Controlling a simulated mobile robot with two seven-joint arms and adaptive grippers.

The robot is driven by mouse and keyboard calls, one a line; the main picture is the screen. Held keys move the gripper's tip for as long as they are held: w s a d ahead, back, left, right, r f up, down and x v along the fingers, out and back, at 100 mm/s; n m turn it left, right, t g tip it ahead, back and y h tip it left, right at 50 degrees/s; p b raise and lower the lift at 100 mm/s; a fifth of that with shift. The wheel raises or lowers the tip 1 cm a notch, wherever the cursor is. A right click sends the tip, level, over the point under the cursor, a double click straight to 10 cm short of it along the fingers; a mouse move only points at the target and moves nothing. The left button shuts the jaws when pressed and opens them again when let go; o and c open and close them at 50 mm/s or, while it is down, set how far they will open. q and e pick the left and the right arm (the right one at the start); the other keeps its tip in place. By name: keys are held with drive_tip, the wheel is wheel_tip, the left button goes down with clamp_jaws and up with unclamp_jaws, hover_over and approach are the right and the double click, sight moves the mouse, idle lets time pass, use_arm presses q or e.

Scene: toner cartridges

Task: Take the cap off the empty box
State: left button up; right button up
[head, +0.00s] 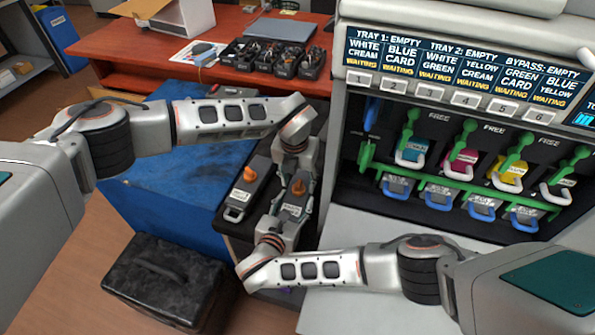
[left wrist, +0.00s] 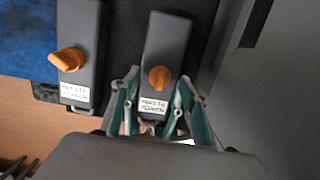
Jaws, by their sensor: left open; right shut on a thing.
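Two dark grey waste toner boxes lie side by side, each with an orange cap and a white label. The left box (head: 242,198) also shows in the left wrist view (left wrist: 84,28), with its cap (left wrist: 66,61). The right box (left wrist: 168,42) has its cap (head: 297,186) seated on it; this cap also shows in the left wrist view (left wrist: 160,78). My left gripper (head: 299,180) is open, its fingers on either side of the right box's cap. My right gripper (head: 281,224) is shut on the near end of the right box; its fingertips are partly hidden.
The printer (head: 470,180) stands close on the right with coloured toner cartridges and green levers. A blue cabinet (head: 165,195) is on the left, a black case (head: 165,280) on the floor. A red desk (head: 120,45) with dark bins stands behind.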

sight(299, 180)
use_arm(q)
drive_tip(key=shift+w+f, duration=0.15)
drive_tip(key=shift+f, duration=0.65)
clamp_jaws()
drive_tip(key=shift+r, duration=0.25)
drive_tip(key=shift+r, duration=0.8)
drive_tip(key=shift+r, duration=0.1)
drive_tip(key=shift+r, duration=2.05)
use_arm(e)
drive_tip(key=o, duration=1.7)
drive_tip(key=shift+c, duration=0.2)
